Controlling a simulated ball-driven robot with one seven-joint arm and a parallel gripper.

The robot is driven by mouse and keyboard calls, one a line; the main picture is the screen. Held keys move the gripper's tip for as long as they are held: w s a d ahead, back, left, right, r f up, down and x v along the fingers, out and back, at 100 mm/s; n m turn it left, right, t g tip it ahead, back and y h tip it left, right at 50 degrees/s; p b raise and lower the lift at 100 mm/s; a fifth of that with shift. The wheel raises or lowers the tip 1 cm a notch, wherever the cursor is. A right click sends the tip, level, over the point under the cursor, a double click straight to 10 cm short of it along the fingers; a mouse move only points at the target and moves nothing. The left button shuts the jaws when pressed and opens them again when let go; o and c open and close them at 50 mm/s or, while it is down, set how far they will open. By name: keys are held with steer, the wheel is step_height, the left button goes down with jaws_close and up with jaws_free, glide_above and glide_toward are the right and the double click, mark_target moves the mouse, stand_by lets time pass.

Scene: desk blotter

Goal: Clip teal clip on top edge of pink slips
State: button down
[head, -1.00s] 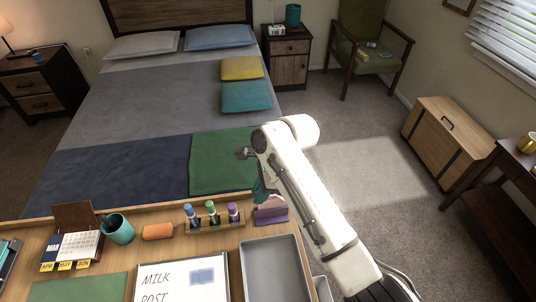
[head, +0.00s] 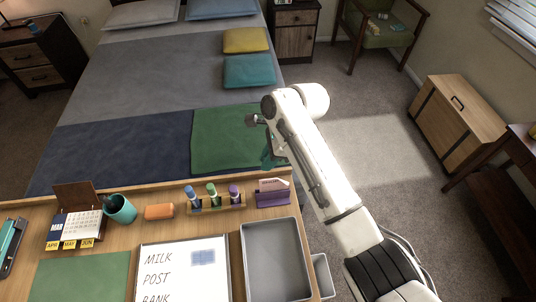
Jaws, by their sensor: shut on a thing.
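The teal clip (head: 267,159) hangs under the wrist of my arm in the head view. My gripper (head: 270,152) is shut on it, though the fingers are mostly hidden by the white arm. The pink slips (head: 272,184) stand upright in a purple holder (head: 272,199) at the back right of the desk. The clip is above the top edge of the slips in the picture and looks apart from them.
A marker rack (head: 216,207) stands just left of the holder. A grey tray (head: 275,262) lies in front.

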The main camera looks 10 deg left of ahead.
steer(key=shift+f+b, duration=1.05)
steer(key=shift+f, duration=1.6)
steer(key=shift+p, duration=1.15)
steer(key=shift+f+b, duration=0.8)
steer(key=shift+f, duration=0.7)
steer(key=c, duration=1)
jaws_free()
steer(key=shift+o, duration=0.2)
steer(key=v, duration=1)
steer(key=shift+d+r+b, duration=0.2)
steer(key=shift+r+b, duration=0.1)
steer(key=shift+r, duration=0.05)
